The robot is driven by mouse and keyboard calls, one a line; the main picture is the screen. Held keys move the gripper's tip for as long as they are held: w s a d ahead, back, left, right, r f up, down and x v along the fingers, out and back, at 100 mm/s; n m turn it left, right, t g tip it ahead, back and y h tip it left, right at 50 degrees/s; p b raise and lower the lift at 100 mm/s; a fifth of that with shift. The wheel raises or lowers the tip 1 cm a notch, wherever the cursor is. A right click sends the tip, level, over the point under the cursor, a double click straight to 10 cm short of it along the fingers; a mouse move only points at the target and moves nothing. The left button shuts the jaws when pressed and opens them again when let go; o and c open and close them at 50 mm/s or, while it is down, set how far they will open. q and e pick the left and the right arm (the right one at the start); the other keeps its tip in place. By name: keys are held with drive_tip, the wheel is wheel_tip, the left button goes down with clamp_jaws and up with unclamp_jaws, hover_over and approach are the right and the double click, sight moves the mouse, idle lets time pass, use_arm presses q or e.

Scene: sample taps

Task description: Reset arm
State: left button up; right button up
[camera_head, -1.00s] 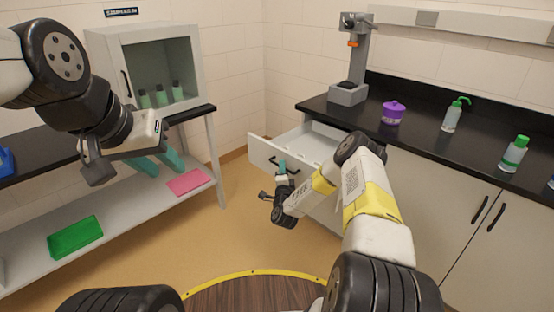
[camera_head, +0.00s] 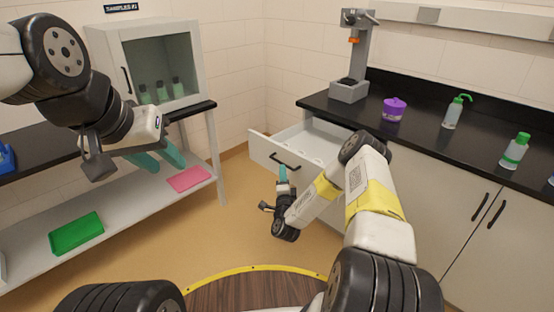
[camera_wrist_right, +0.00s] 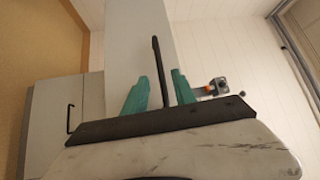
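My left gripper (camera_head: 162,160) is at the left, in front of the sample cabinet and above the lower shelf. Its two teal fingers are apart with nothing between them. My right gripper (camera_head: 283,172) is low in front of the pulled-out white drawer (camera_head: 268,148). In the right wrist view its teal fingers (camera_wrist_right: 160,78) stand apart. The dark drawer handle (camera_head: 285,161) shows between them there (camera_wrist_right: 158,60), but the fingers do not close on it. In the head view the fingertips are just below the handle. The exact gap is hard to tell.
A black counter (camera_head: 425,136) at right holds a purple-lidded jar (camera_head: 393,110), green-topped bottles (camera_head: 453,113) and a grey stand (camera_head: 349,91). The cabinet (camera_head: 109,62) holds several vials. A green tray (camera_head: 76,233) and a pink tray (camera_head: 188,179) lie on the lower shelf. Floor between is clear.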

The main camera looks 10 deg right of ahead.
drive_tip(key=shift+s+a+f, duration=0.1)
drive_tip(key=shift+s+f, duration=0.05)
drive_tip(key=shift+s, duration=0.6)
drive_tip(key=w+a+r+n+g+y, duration=0.25)
drive_tip(key=r+n, duration=0.35)
drive_tip(key=r, duration=0.3)
drive_tip(key=w+a+r+n+g+y, duration=0.1)
drive_tip(key=w+r+n+g+y, duration=0.15)
drive_tip(key=r+n, duration=0.45)
drive_tip(key=s+r+n+g, duration=0.1)
drive_tip(key=s+r+g, duration=0.1)
drive_tip(key=s+r, duration=0.6)
drive_tip(key=s+d+r+n+g+h, duration=0.1)
drive_tip(key=s+d+r+n+g, duration=0.2)
drive_tip(key=s+r, duration=1.05)
drive_tip(key=s+d+n+g, duration=0.1)
drive_tip(key=s+g, duration=0.2)
drive_tip(key=s, duration=1.8)
drive_tip(key=shift+s+f, duration=0.3)
drive_tip(key=shift+f, duration=0.1)
